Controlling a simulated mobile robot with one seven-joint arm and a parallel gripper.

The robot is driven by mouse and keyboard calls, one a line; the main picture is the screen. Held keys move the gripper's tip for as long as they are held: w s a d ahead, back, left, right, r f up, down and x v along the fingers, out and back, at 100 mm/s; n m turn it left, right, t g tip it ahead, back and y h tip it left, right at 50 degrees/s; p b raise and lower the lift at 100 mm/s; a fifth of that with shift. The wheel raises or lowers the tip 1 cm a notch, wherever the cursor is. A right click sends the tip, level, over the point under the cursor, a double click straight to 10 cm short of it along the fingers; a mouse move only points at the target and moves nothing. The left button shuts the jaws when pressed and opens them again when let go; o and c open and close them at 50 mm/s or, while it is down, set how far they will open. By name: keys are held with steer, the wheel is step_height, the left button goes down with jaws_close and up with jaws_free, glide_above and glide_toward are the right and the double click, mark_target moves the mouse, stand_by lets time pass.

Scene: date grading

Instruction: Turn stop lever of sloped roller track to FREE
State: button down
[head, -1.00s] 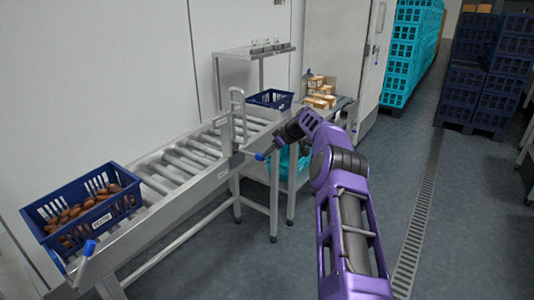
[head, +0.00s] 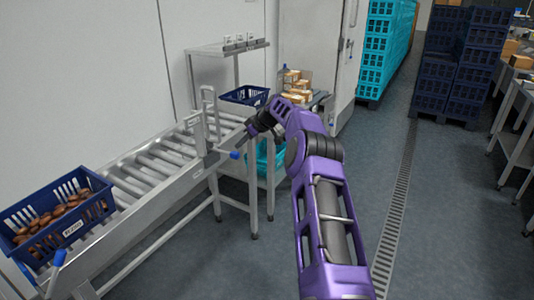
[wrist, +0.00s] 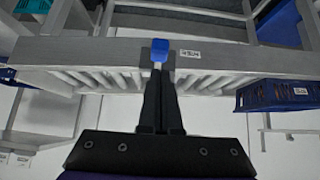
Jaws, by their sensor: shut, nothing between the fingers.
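The sloped roller track (head: 160,190) runs from the lower left to the middle of the head view. A lever with a blue knob (head: 235,155) sticks out at its upper end. My gripper (head: 245,144) is shut and empty, close to this knob. In the wrist view the shut fingers (wrist: 160,80) point at the blue knob (wrist: 159,50), which shows just past their tips. I cannot tell whether they touch. A small label (wrist: 190,54) sits on the rail beside the knob; its text is unreadable. The lever's setting cannot be told.
A blue crate of dates (head: 60,215) sits at the track's lower end, by another blue-ended lever (head: 57,260). An empty-looking blue crate (head: 245,95) stands past the upper end. A teal crate (head: 268,155) is underneath. Open floor (head: 370,180) lies to the right.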

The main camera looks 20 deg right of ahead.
steer(key=s+d+f+b, duration=0.1)
steer(key=s+d+f, duration=0.1)
steer(key=s+d, duration=0.3)
steer(key=s, duration=0.2)
steer(key=shift+s+d, duration=0.4)
steer(key=shift+f, duration=0.1)
